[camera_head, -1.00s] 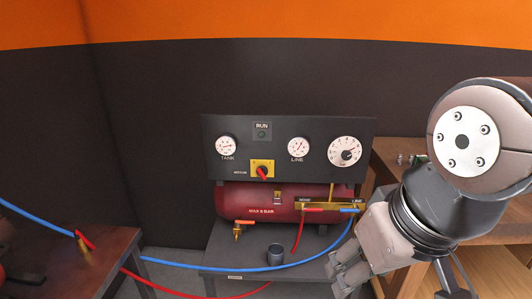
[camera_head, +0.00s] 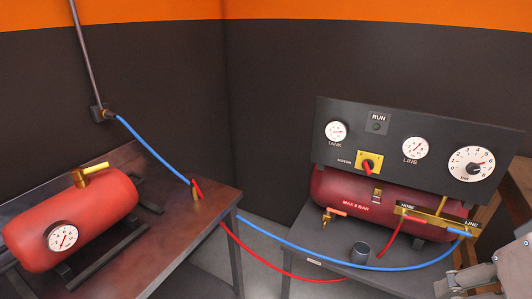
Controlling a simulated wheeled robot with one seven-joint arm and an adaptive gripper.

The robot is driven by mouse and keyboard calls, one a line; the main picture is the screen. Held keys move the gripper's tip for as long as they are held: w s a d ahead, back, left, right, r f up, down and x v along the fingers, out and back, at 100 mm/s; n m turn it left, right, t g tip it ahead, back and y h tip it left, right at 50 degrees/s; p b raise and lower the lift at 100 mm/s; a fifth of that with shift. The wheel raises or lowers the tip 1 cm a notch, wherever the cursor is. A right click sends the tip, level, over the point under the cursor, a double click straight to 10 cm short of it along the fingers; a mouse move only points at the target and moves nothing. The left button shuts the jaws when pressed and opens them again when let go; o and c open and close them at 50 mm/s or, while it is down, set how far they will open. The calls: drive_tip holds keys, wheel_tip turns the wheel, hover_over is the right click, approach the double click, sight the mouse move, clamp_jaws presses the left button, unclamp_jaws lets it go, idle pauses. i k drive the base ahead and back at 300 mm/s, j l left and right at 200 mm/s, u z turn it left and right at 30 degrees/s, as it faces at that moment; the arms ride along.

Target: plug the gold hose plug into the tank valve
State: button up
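The gold hose plug (camera_head: 196,193) stands near the right edge of the left table, with red hose at its top. The blue hose passes close behind it. The tank valve (camera_head: 80,179) is a gold fitting on top of the red tank (camera_head: 70,218), with a yellow-gold piece pointing up and right. My gripper (camera_head: 453,287) shows only partly at the lower right corner, in front of the compressor stand and far from plug and valve. The frame edge cuts it off, so I cannot tell how far its fingers are apart. I see nothing held in it.
The left table (camera_head: 228,200) has free room between tank and plug. The red hose (camera_head: 275,272) and blue hose (camera_head: 320,255) sag across the gap to the compressor stand (camera_head: 300,235).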

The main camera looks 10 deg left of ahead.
sight(78, 174)
drive_tip(key=u, duration=1.6)
